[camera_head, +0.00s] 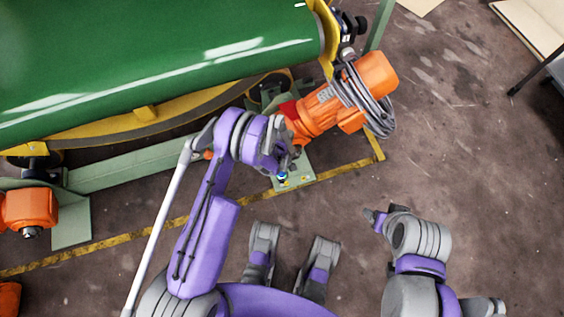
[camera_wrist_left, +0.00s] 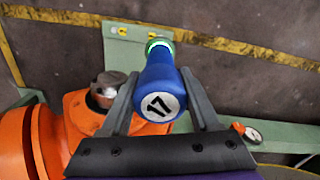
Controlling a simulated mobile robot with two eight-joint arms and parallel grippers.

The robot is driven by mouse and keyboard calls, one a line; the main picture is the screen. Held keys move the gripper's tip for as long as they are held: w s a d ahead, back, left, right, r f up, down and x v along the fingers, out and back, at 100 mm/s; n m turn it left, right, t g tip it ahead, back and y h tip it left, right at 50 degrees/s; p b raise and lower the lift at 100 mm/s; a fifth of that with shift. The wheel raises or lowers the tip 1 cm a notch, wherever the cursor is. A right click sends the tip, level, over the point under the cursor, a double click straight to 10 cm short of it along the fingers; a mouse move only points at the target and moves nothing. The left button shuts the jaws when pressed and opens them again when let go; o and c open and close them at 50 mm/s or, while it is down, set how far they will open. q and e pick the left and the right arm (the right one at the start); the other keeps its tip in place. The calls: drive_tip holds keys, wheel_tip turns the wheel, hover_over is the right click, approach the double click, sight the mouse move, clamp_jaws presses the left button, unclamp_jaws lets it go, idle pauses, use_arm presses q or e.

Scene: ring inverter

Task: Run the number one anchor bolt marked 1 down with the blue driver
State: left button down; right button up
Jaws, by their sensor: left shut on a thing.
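My left gripper (camera_wrist_left: 163,112) is shut on the blue driver (camera_wrist_left: 158,75), whose round white end cap reads 17. A green glowing ring circles the driver's far end, which is over the pale green foot plate (camera_wrist_left: 118,55). I cannot tell whether it touches a bolt there. A small yellow mark (camera_wrist_left: 122,31) on the plate is too small to read, and no bolt marked 1 can be made out. In the head view the driver (camera_head: 282,177) shows small below my left gripper (camera_head: 285,162). My right gripper (camera_head: 375,219) is off to the right, away from the plate; its jaws are unclear.
An orange motor (camera_head: 325,108) with coiled grey cable (camera_head: 372,100) stands right beside my left gripper. A green roller (camera_head: 170,50) on a yellow frame fills the upper left. A yellow floor line (camera_head: 345,168) runs past the plate.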

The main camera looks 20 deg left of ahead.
use_arm(q)
drive_tip(key=shift+f+b, duration=2.35)
drive_tip(key=shift+f, duration=0.4)
drive_tip(key=shift+r, duration=0.1)
drive_tip(key=shift+f+b, duration=0.65)
drive_tip(key=shift+f, duration=0.6)
idle(0.4)
drive_tip(key=shift+r+p, duration=1.25)
drive_tip(key=shift+r, duration=1.25)
